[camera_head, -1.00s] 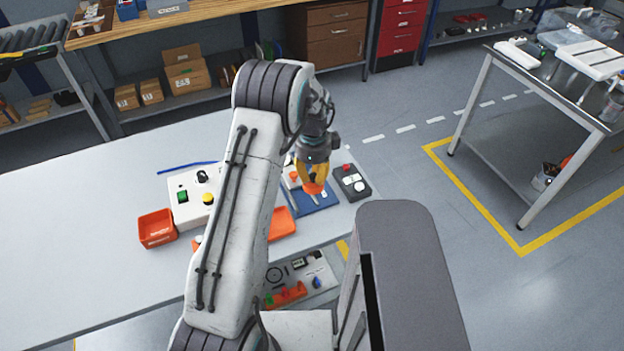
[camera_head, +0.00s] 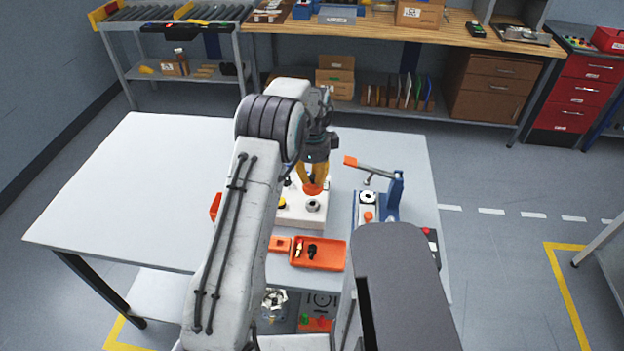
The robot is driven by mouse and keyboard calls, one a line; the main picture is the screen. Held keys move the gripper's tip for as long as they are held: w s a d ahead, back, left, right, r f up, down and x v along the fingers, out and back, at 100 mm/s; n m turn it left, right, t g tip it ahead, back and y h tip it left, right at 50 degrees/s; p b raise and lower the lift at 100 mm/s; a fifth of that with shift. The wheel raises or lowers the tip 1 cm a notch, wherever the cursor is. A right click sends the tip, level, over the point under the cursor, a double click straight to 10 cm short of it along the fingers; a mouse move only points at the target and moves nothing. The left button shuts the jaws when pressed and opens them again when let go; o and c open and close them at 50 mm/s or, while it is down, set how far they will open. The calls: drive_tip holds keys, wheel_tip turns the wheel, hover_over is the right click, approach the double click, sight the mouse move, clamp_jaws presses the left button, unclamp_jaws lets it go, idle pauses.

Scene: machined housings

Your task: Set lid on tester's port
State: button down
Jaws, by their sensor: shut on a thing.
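My gripper (camera_head: 313,181) has yellow fingers and points down, shut on an orange-red round piece (camera_head: 313,189), which looks like the lid. It holds this piece upright, in the picture just above a white box (camera_head: 290,217), which looks like the tester. The box has a yellow button (camera_head: 281,203) and a round grey port (camera_head: 313,206) on top. The port shows just below the held piece; the gap between them is hard to judge. My arm hides the box's left part.
A blue clamp fixture (camera_head: 394,195) with a raised orange handle stands right of the box. An orange tray (camera_head: 318,254) with small dark and brass parts lies in front, beside a smaller orange block (camera_head: 280,244). The white table (camera_head: 150,190) is clear at left.

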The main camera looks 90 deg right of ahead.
drive_tip(key=shift+a, duration=0.3)
drive_tip(key=shift+f, duration=0.15)
idle(0.4)
drive_tip(key=shift+f+b, duration=1.85)
drive_tip(key=shift+f, duration=0.45)
drive_tip(key=shift+f+b, duration=1.3)
drive_tip(key=shift+f, duration=0.05)
idle(2.8)
drive_tip(key=c, duration=1.1)
unclamp_jaws()
